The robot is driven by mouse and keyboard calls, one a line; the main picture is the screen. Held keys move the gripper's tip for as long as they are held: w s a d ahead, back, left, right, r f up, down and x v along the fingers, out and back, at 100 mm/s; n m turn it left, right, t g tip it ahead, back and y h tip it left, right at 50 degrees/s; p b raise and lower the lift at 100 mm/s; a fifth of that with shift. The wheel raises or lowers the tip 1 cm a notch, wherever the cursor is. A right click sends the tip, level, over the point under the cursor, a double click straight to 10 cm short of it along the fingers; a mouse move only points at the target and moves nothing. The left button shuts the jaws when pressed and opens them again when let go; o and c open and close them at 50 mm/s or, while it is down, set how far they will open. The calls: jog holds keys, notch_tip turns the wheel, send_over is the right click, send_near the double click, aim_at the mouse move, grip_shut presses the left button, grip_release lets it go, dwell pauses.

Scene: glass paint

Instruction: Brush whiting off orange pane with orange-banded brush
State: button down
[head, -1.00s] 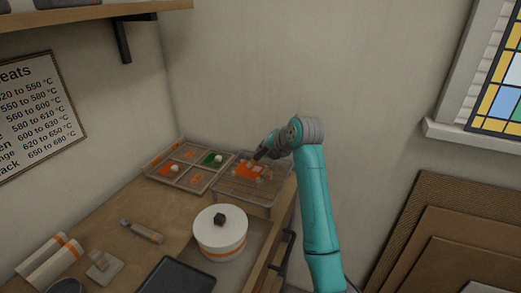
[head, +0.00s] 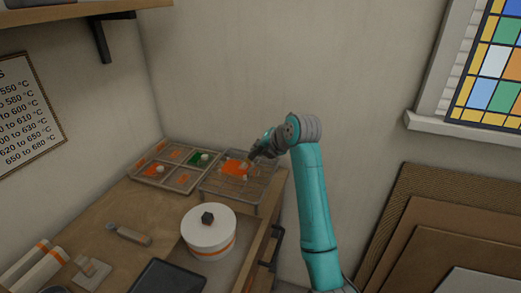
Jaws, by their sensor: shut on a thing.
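The orange pane (head: 234,168) lies flat on a wire rack (head: 262,196) at the back corner of the bench. Small pale patches show at its right and lower edges; I cannot tell whether these are whiting. My gripper (head: 252,160) is just above the pane's right side, pointing down and left. It is shut on a thin tool, taken to be the orange-banded brush (head: 247,166). The band and bristles are too small to make out, and I cannot tell if the tip touches the pane.
A divided tray (head: 151,183) left of the rack holds orange and green pieces. A white lidded pot (head: 208,228) with an orange band stands in front. A handled tool (head: 130,236), a pale block (head: 91,270) and a dark tray (head: 166,277) lie nearer. Boards (head: 425,240) lean at right.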

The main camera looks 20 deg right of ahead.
jog(key=shift+w+a, duration=0.55)
jog(key=shift+a, duration=0.25)
jog(key=shift+w+a, duration=0.55)
jog(key=shift+a, duration=0.25)
jog(key=shift+w+a, duration=0.55)
jog(key=shift+a, duration=0.25)
jog(key=shift+s+d, duration=0.45)
jog(key=shift+d, duration=0.2)
jog(key=shift+s+d, duration=0.4)
jog(key=shift+d, duration=0.25)
jog(key=shift+s+d+f, duration=0.1)
jog(key=shift+s+d, duration=0.4)
jog(key=shift+d, duration=0.2)
jog(key=shift+s+d, duration=0.5)
jog(key=shift+d, duration=0.15)
jog(key=shift+r, duration=0.6)
jog(key=shift+w+a, duration=0.95)
jog(key=shift+a, duration=0.35)
jog(key=shift+w+a, duration=0.95)
jog(key=shift+a, duration=0.3)
jog(key=shift+f, duration=0.5)
